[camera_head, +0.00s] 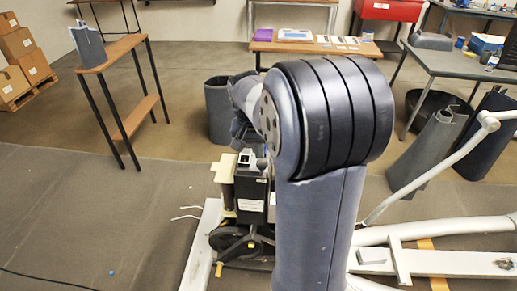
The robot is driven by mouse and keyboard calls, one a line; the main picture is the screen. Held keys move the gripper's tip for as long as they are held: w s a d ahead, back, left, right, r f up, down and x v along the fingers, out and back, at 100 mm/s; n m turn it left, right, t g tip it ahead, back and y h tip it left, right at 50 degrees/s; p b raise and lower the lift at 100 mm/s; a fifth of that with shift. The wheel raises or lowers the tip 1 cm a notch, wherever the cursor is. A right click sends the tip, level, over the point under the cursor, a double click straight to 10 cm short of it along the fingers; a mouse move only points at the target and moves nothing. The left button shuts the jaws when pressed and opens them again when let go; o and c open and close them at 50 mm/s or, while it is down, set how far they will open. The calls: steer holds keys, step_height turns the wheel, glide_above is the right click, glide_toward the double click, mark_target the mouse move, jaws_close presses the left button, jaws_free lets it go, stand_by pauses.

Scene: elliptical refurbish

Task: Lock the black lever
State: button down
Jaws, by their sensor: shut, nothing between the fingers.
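The elliptical machine's base stands at the lower middle, with a black box-shaped housing (250,190) and a dark round wheel (232,241) below it. I cannot make out the black lever for sure; it may be among the dark parts there or hidden behind my arm. My own large dark arm covers the middle of the view. My gripper (261,163) shows only in small part beside the arm, close above the top of the black housing. It is shut and empty. Whether it touches anything is too small to tell.
White frame tubes (435,228) and a white beam (440,262) extend right. A cream block (224,171) stands left of the housing. A narrow wooden table (110,52) is at the upper left, a grey bin (219,110) behind the machine. The left floor is mostly clear.

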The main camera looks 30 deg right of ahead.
step_height(320, 180, up, 12)
steer(key=a, duration=0.2)
steer(key=shift+s+f, duration=0.2)
steer(key=shift+s, duration=0.2)
steer(key=f, duration=0.3)
steer(key=d+f, duration=0.1)
steer(key=f, duration=0.6)
steer(key=shift+w+d+f, duration=0.35)
steer(key=shift+w+d, duration=0.05)
steer(key=shift+w+d+f+b, duration=0.15)
steer(key=shift+d+f+b, duration=0.25)
steer(key=shift+b, duration=0.45)
steer(key=shift+a+r, duration=0.1)
steer(key=shift+r, duration=0.35)
steer(key=shift+p, duration=0.45)
